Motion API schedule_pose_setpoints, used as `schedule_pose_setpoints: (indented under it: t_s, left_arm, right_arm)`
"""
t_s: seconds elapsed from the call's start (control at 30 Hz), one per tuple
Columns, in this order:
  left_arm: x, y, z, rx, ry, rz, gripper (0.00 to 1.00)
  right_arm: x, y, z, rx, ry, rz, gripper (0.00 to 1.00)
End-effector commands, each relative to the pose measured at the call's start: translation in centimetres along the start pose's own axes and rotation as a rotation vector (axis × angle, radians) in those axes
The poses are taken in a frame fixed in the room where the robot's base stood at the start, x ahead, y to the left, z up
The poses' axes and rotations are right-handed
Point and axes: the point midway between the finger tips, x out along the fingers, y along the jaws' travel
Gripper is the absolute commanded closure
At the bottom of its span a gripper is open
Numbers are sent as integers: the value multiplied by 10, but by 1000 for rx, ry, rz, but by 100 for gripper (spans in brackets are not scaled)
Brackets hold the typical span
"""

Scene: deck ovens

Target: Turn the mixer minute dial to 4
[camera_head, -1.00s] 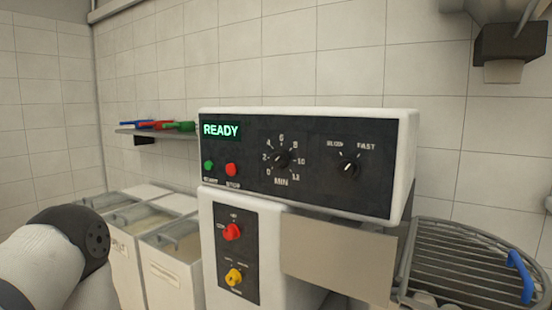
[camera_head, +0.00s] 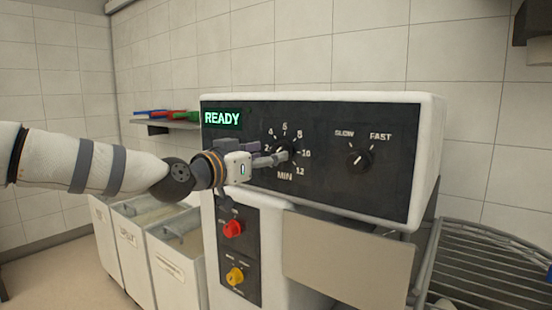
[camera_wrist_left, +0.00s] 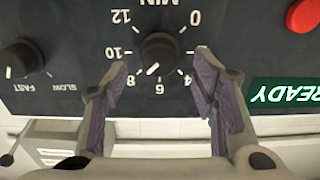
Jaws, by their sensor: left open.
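The mixer minute dial (camera_head: 287,154) is a black knob on the dark control panel (camera_head: 325,185), ringed by numbers up to 12. In the left wrist view, upside down, the minute dial (camera_wrist_left: 158,52) shows clearly, its white pointer mark between 6 and 8. My left gripper (camera_head: 277,157) reaches in from the left and partly hides the dial in the head view. In the wrist view the left gripper (camera_wrist_left: 162,70) is open, one finger on each side of the dial, with gaps between fingers and knob. My right gripper is not in view.
The speed knob (camera_head: 359,158) sits to the right on the panel. A green READY display (camera_head: 221,119) is at upper left. Red (camera_head: 233,229) and yellow (camera_head: 235,276) knobs are below. A red button (camera_wrist_left: 303,16) lies near the fingers in the wrist view.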

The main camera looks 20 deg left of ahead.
Motion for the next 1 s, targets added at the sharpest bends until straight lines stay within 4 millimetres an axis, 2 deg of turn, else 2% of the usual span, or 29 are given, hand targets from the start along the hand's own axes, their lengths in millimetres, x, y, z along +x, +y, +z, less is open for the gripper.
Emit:
schedule_pose_setpoints:
  t_s: [0.03, 0.1, 0.2, 0.47, 0.5, 0.7, 1.0]
  left_arm:
    - [11, 0, 6, -2, -6, 0, 47]
    - [21, 0, 4, 0, -3, 0, 47]
    - [29, 0, 0, 0, 0, 0, 47]
    - [31, 1, -3, 0, 3, 0, 47]
    - [31, 1, -3, 0, 3, 0, 52]
    - [30, 1, -3, 0, 3, 0, 94]
    - [30, 0, -3, -26, 3, 0, 94]
  right_arm:
    - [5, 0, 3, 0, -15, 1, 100]
    - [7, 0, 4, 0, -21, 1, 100]
    - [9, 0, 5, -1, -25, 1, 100]
    - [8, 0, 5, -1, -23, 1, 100]
    - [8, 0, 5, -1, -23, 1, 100]
    - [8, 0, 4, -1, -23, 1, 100]
    - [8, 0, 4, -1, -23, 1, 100]
